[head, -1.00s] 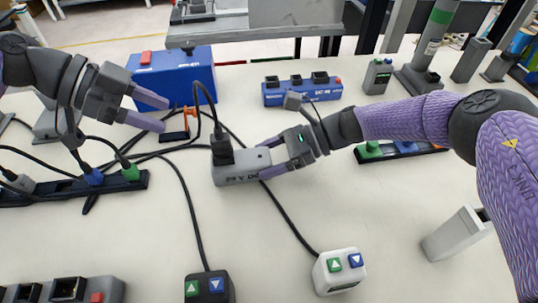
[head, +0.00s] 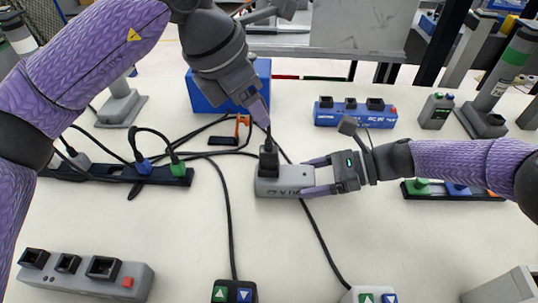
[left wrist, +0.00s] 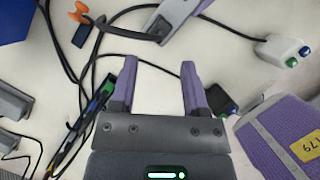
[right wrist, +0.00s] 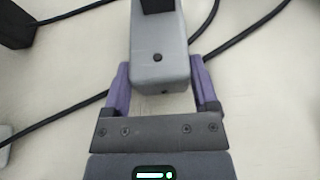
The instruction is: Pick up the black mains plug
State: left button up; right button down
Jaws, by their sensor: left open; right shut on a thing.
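The black mains plug (head: 269,160) stands upright in the grey socket block (head: 285,190), its cord rising from the top. In the left wrist view the plug (left wrist: 158,27) lies beyond my fingertips, apart from them. My left gripper (head: 262,108) is open and empty, above the plug in the head view. My right gripper (head: 312,177) is shut on the right end of the socket block. In the right wrist view the block (right wrist: 160,65) sits between the fingers, and the plug (right wrist: 157,5) is cut off at the top edge.
A long black power strip (head: 110,173) with blue and green plugs lies left. A blue box (head: 230,82) and an orange-handled item (head: 242,130) are behind. A blue socket unit (head: 355,113) stands back right. A grey unit (head: 85,275) is front left. Cables cross the middle.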

aim_at(268, 140)
pick_arm(q)
jog(key=x, duration=0.7)
jog(key=shift+d+f, duration=0.15)
jog(key=shift+f, duration=0.15)
grip_shut()
